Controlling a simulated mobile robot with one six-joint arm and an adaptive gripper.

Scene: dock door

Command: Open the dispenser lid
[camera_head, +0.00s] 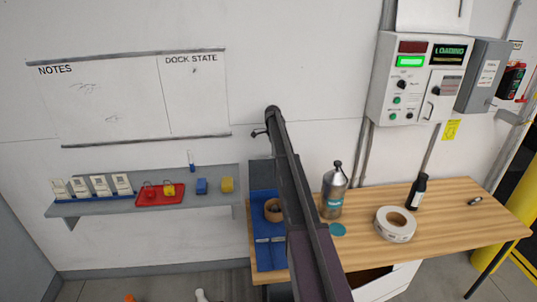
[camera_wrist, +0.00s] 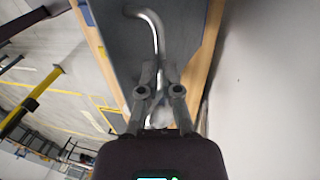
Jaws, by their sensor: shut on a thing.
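In the wrist view, my gripper (camera_wrist: 159,72) has its two dark fingers close together at the lower end of a bent, shiny metal bar (camera_wrist: 152,25). The fingers are shut on this bar, which looks like a handle. The bar curves over a dark blue-grey surface (camera_wrist: 120,45) with wood along both sides. I cannot tell for certain which part is the dispenser lid or how far it stands open. In the head view, my arm runs up the middle and hides the gripper and the handle. A dark grey-blue panel (camera_head: 260,172) shows beside the arm at the table's left end.
On the wooden table (camera_head: 460,212) are a blue mat (camera_head: 264,250), a metal bottle (camera_head: 334,190), a white tape roll (camera_head: 395,224) and a black bottle (camera_head: 418,192). A wall shelf (camera_head: 100,205) with a red tray (camera_head: 160,194) is at left. A control box (camera_head: 412,85) hangs at right.

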